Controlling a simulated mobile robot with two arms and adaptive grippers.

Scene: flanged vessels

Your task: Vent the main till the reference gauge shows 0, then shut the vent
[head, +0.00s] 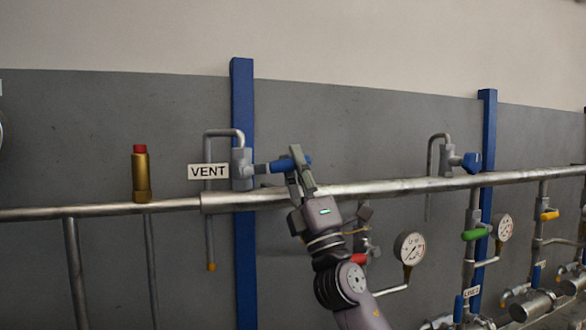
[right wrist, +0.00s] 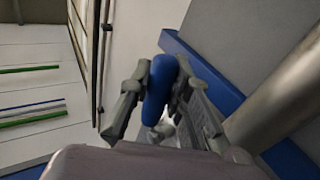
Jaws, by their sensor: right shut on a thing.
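The vent valve (head: 242,168) sits on the main pipe (head: 390,187), beside a white VENT label (head: 208,171). Its blue handle (head: 278,167) points right, roughly along the pipe. My right gripper (head: 300,166) is shut on this handle near its outer end. In the right wrist view the blue handle (right wrist: 160,88) stands between the two fingers. A round gauge (head: 410,248) hangs below the pipe, right of my arm. A second gauge (head: 505,227) is further right. A dial is cut off at the left edge. I cannot tell which is the reference gauge, and no reading is legible. My left gripper is out of view.
A brass fitting with a red top (head: 141,174) stands on the pipe at left. A red handle (head: 358,259) is close to my right arm. Another blue-handled valve (head: 471,162), a green handle (head: 474,234) and a yellow handle (head: 547,215) are at right. Blue posts (head: 243,100) back the pipe.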

